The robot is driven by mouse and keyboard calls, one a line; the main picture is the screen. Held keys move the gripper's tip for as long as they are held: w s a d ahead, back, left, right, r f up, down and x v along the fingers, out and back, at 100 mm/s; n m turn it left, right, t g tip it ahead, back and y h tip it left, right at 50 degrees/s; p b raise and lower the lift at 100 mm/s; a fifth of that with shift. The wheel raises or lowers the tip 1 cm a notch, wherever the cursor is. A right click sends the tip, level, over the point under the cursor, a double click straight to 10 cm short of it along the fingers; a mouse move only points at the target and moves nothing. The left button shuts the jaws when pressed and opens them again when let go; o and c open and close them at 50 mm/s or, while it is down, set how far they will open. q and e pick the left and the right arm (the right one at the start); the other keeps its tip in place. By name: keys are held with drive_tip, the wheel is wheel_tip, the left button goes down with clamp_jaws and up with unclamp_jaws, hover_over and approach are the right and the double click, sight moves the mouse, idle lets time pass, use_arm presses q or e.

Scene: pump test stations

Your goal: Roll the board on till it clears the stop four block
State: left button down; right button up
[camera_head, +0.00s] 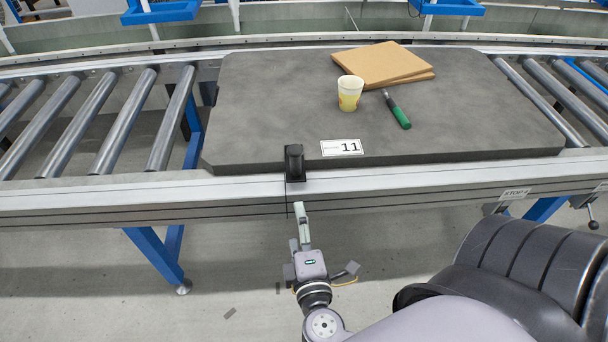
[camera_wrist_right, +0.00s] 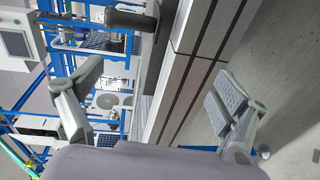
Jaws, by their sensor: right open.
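The dark grey board (camera_head: 270,105), labelled 11, lies flat on the roller conveyor. A black upright block (camera_head: 294,162) stands at its front edge; I cannot tell whether it is fixed to the board or the rail. My right gripper (camera_head: 318,243) is open and empty in front of the rail, below the black block. Its spread fingers show in the right wrist view (camera_wrist_right: 160,88). My left gripper is out of view.
On the board are a yellow-white cup (camera_head: 349,95), a green-handled tool (camera_head: 398,112) and flat brown cardboard (camera_head: 380,64). Bare rollers (camera_head: 125,120) lie left of the board, and more (camera_head: 565,95) to its right. The conveyor's front rail (camera_head: 400,184) separates my gripper from the board.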

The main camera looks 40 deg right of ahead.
sight(295, 156)
wheel_tip(295, 156, up, 4)
drive_tip(key=d+h, duration=0.1)
drive_tip(key=d, duration=0.1)
drive_tip(key=shift+t, duration=0.4)
drive_tip(key=p+x, duration=0.3)
drive_tip(key=x, duration=1.3)
drive_tip(key=shift+w, duration=0.35)
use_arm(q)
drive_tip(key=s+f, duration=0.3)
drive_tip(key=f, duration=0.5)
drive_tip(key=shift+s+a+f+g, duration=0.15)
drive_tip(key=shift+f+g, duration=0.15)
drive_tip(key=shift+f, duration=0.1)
use_arm(e)
drive_tip(key=shift+c, duration=0.6)
